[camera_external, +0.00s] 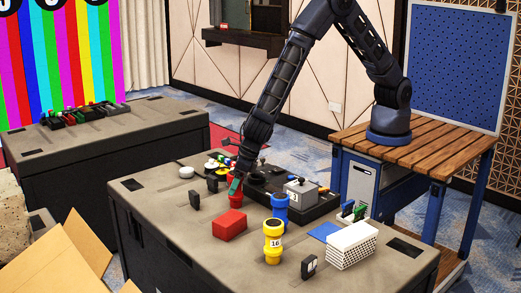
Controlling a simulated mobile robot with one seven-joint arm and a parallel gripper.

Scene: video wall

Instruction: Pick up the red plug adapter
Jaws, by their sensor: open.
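A red plug adapter (236,201), a small upright cylinder, stands on the dark grey case top (160,207), behind a red block. My gripper (235,186) points down at the adapter's upper part, with its jaws open. The fingertips are small here and cover part of the adapter. I cannot tell whether they sit around it or just above or in front of it.
A red block (229,225) lies just in front. Blue (279,208) and yellow (273,243) cylinders stand to the right. A dark console with a grey box (301,193) is behind. The case's front left top is clear.

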